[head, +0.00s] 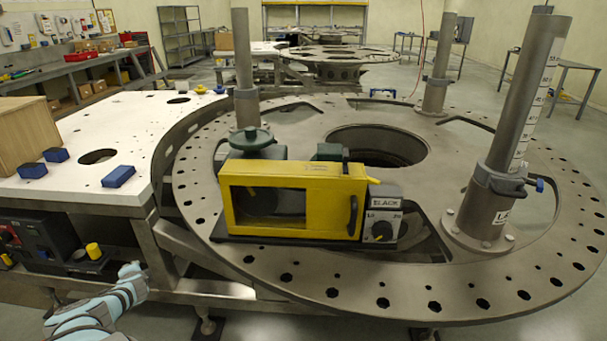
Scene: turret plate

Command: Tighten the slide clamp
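A grey slide clamp (497,180) sits around the lower part of the right post (530,90), which stands on the turret plate (330,285). A small blue handle (540,185) sticks out from the clamp's right side. My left gripper (132,272) is at the lower left, beside the plate's left side and far from the right post's clamp. It is small in view and its finger opening is unclear. My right gripper is out of view.
A yellow box (290,178) with a window and a handle stands on the plate's front left. Beside it is a grey box with a knob (382,230). A white table (75,180) with blue blocks is on the left. The plate has a large central hole.

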